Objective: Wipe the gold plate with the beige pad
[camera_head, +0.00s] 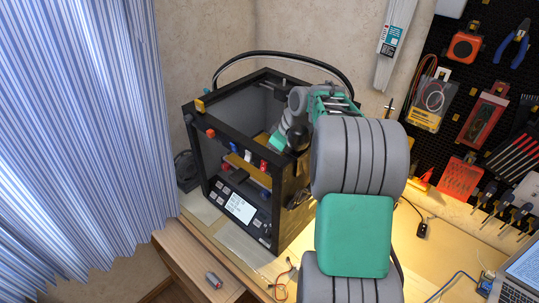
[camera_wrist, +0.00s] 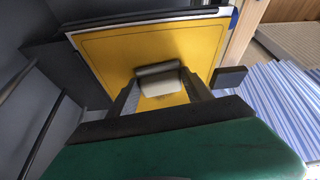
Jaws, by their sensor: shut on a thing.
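The gold plate (camera_wrist: 115,50) fills the middle of the wrist view, a flat yellow-gold sheet inside the black-framed printer. In the head view a strip of the plate (camera_head: 247,168) shows through the printer's open front. My gripper (camera_wrist: 161,92) is shut on the beige pad (camera_wrist: 158,84), a small pale block with a greyer upper part. The pad is over the middle of the plate; I cannot tell whether it touches it. In the head view my arm reaches into the printer from the right, and the pad is hidden.
The printer (camera_head: 190,140) has frame bars around its opening and a cable arching over its top. A striped curtain (camera_head: 80,130) hangs at the left. A pegboard with tools (camera_head: 470,95) is at the right. A small grey item (camera_head: 213,280) lies on the table's front.

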